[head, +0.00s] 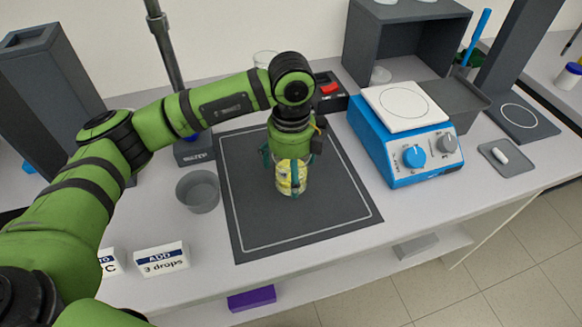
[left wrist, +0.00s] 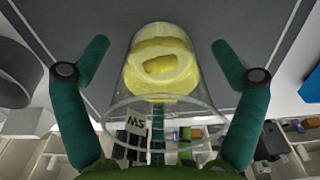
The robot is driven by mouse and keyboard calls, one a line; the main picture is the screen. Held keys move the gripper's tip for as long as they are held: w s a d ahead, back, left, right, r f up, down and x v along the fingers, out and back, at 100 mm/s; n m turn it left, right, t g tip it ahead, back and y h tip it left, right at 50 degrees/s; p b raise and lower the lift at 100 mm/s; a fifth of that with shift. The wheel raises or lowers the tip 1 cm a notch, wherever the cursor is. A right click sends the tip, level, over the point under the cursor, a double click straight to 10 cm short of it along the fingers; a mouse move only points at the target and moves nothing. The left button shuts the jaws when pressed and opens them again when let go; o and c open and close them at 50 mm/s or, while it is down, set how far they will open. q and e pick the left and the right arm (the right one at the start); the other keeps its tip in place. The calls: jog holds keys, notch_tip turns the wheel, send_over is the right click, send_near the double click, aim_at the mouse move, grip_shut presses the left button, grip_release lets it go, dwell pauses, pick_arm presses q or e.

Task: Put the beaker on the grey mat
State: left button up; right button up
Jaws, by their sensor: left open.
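The clear glass beaker (head: 291,180) has yellow contents and stands on the dark grey mat (head: 255,225), which has a thin pale border line. In the left wrist view the beaker (left wrist: 160,75) sits between my fingers, its wide rim towards the camera, with the mat (left wrist: 195,18) beyond it. My left gripper (head: 284,165) points down over the beaker. Its green fingers are open, one on each side, with a visible gap to the glass at the fingertips. The gripper hides the beaker's upper part in the head view. My right gripper is not in view.
A grey bowl (head: 198,191) stands just left of the mat. A blue stirrer with white top (head: 412,150) stands to the right. A small grey tray (head: 507,158) lies farther right. Label cards (head: 161,259) stand front left. A dark open shelf (head: 405,45) stands behind.

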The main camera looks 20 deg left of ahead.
pick_arm(q)
jog(key=shift+r, duration=0.55)
notch_tip(320, 180, up, 11)
jog(key=b, duration=0.2)
